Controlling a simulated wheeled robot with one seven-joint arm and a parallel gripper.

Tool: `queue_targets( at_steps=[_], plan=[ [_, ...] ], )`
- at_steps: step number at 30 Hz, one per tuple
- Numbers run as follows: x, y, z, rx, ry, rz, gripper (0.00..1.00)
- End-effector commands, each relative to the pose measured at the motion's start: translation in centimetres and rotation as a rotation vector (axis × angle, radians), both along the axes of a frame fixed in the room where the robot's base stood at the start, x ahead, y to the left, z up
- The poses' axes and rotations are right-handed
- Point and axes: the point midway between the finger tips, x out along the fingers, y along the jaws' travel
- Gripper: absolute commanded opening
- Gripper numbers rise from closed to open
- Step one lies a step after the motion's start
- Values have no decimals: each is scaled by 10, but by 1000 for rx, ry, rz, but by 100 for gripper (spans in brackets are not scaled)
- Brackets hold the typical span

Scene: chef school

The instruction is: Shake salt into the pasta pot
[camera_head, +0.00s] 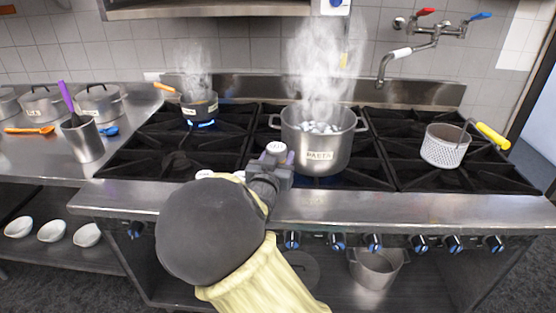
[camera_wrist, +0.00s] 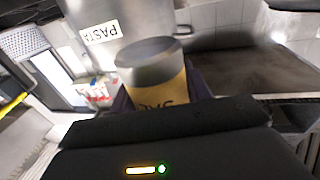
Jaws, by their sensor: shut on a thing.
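The pasta pot (camera_head: 335,155) is a steel pot labelled PASTA on the middle of the stove, with steam rising from pale contents. It also shows in the wrist view (camera_wrist: 115,20), with its label tilted. My gripper (camera_head: 274,172) is in front of the pot, to its lower left, and is shut on a shaker. The shaker (camera_wrist: 160,92) has a grey lid and a yellow-orange body with dark lettering only partly visible. In the head view the shaker's pale top (camera_head: 277,152) shows just left of the pot, and the rest is mostly hidden by my gripper.
A smaller steaming pot (camera_head: 199,108) stands on a lit burner at the back left. A perforated basket (camera_head: 443,147) with a yellow handle sits on the right grates. A faucet (camera_head: 405,52) hangs on the back wall. Small white-topped items (camera_head: 205,174) are partly behind my arm.

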Motion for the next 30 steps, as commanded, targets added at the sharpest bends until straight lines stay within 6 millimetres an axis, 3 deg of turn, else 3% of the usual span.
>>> queue_targets(
  at_steps=[10, 24, 30],
  plan=[
    [0, 0, 3, 1, -1, 0, 20],
    [0, 0, 49, 1, -2, 0, 20],
    [0, 0, 51, 0, -1, 0, 20]
  ],
)
